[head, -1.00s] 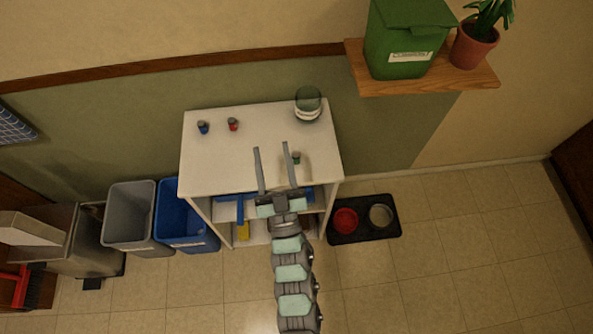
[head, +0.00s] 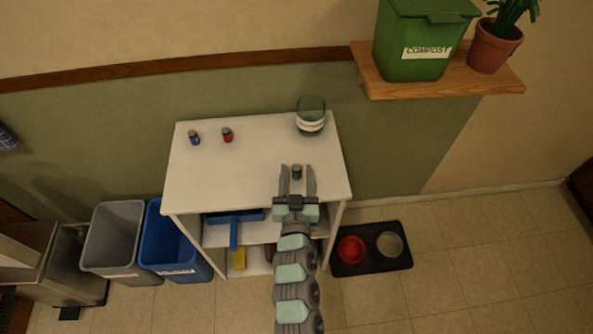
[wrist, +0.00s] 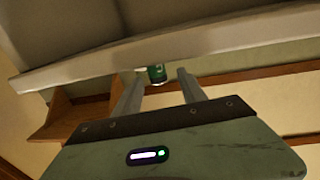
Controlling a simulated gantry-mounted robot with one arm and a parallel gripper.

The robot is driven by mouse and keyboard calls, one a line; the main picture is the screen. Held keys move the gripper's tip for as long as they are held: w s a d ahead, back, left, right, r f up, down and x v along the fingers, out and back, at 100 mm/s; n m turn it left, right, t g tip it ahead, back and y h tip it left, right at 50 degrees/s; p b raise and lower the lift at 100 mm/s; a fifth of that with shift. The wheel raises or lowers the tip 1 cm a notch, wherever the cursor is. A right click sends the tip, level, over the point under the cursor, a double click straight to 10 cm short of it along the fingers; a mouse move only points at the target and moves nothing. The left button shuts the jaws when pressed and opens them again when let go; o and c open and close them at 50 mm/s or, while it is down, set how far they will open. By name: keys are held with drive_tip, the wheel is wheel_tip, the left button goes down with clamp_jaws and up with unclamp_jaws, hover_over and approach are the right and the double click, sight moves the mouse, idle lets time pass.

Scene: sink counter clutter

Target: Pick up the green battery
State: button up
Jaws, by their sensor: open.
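The green battery (head: 297,172) stands on the white shelf unit's top, near its front right part. My gripper (head: 297,168) is open, and in the head view the battery shows between its two fingers. In the wrist view the green battery (wrist: 157,74) shows beyond and between the fingertips (wrist: 158,74), partly cut off above by the pale edge of the top. I cannot tell whether either finger touches it.
A blue battery (head: 194,137) and a red battery (head: 227,135) stand at the back left of the white top (head: 240,170). A glass jar (head: 311,117) stands at the back right. The middle of the top is clear. A wooden wall shelf (head: 440,80) holds a green compost bin (head: 420,45).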

drive_tip(key=shift+w+f, duration=0.1)
drive_tip(key=shift+w, duration=0.3)
drive_tip(key=w, duration=0.4)
drive_tip(key=shift+w+d+r, duration=0.1)
drive_tip(key=shift+w+r, duration=0.1)
drive_tip(key=shift+w, duration=0.1)
clamp_jaws()
